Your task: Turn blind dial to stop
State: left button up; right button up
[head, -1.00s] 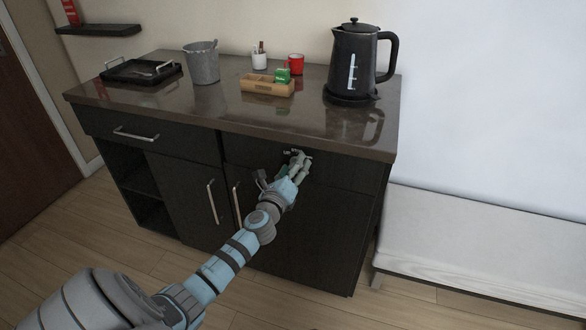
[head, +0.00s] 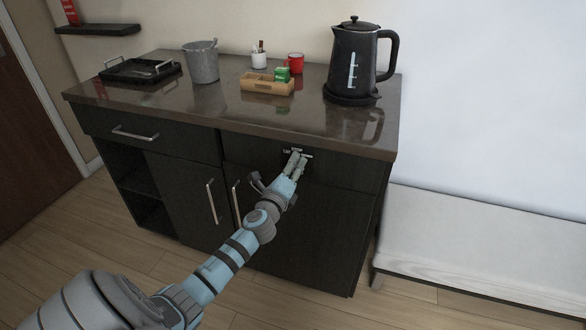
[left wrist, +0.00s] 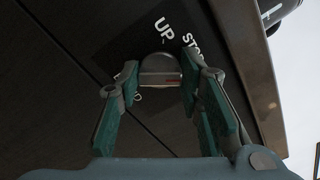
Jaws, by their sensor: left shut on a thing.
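The blind dial (left wrist: 160,68) is a small round grey knob with a pale band across it, set on the dark drawer-like front under the countertop's right half. My left gripper (head: 297,157) is shut on the dial, with one green-padded finger on each side of it in the left wrist view (left wrist: 160,82). White "UP" lettering (left wrist: 165,28) stands just above the dial there, and "STOP" lettering (left wrist: 190,42) is to its upper right. Another white label at the dial's lower left is mostly hidden by a finger. In the head view my fingers largely hide the dial. My right gripper is not in view.
The countertop (head: 225,120) overhangs just above the dial. A black kettle (head: 352,65), wooden caddy (head: 262,86), red mug (head: 296,62), grey bucket (head: 202,65) and black tray (head: 135,72) stand on it. A cabinet door handle (head: 236,203) is near my left wrist.

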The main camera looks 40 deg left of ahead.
pick_arm(q)
jog(key=shift+f+n+b, duration=0.15)
jog(key=shift+n+b, duration=0.8)
jog(key=shift+n, duration=2.25)
jog(key=o, duration=1.2)
jog(key=shift+c, duration=0.2)
jog(key=v, duration=1.2)
